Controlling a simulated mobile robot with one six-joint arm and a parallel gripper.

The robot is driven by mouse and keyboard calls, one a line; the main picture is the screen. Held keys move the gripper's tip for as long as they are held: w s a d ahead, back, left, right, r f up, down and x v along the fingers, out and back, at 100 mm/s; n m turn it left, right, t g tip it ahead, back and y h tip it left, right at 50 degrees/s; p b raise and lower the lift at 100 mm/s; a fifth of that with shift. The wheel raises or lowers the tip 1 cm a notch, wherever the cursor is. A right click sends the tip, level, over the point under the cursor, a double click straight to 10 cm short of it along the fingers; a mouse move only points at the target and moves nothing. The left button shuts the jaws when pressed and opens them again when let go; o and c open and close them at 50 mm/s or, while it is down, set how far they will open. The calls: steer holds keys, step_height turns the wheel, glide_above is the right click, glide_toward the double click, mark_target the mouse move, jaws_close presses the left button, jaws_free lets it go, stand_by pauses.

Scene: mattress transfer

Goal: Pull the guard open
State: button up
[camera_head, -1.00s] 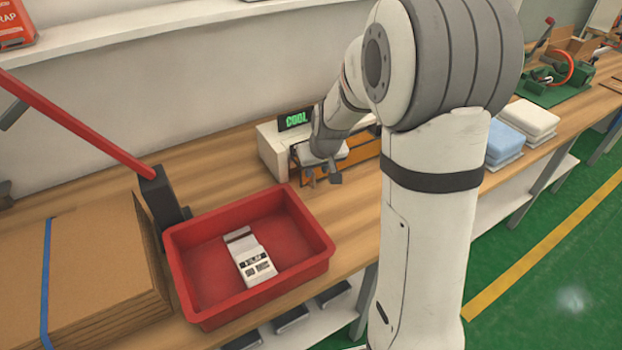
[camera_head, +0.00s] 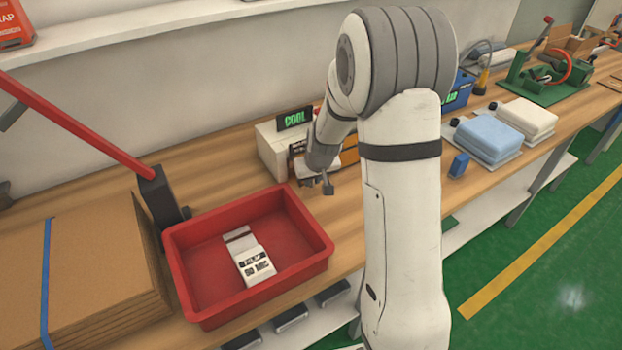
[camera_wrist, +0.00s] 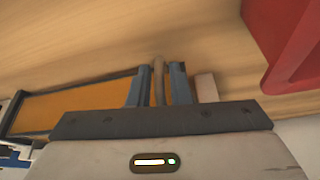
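The guard is an orange panel with a dark frame (camera_wrist: 75,108), at the left of the wrist view. In the head view part of it (camera_head: 349,156) shows on the front of a pale machine (camera_head: 270,152) with a green "COOL" display; my arm hides the rest. My gripper (camera_wrist: 160,70) has its two blue-grey fingers on either side of a thin upright bar (camera_wrist: 158,85) by the guard's right end. Thin gaps show between bar and fingers, so the gripper looks open around it. In the head view my gripper (camera_head: 322,182) is in front of the machine.
A red tray (camera_head: 195,290) holding a white labelled item (camera_head: 250,262) stands close in front of my gripper. Stacked cardboard (camera_head: 90,265) and a red-handled lever (camera_head: 80,125) are at the left. Blue (camera_head: 487,138) and cream (camera_head: 527,118) pads lie at the right.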

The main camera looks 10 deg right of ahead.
jaws_close()
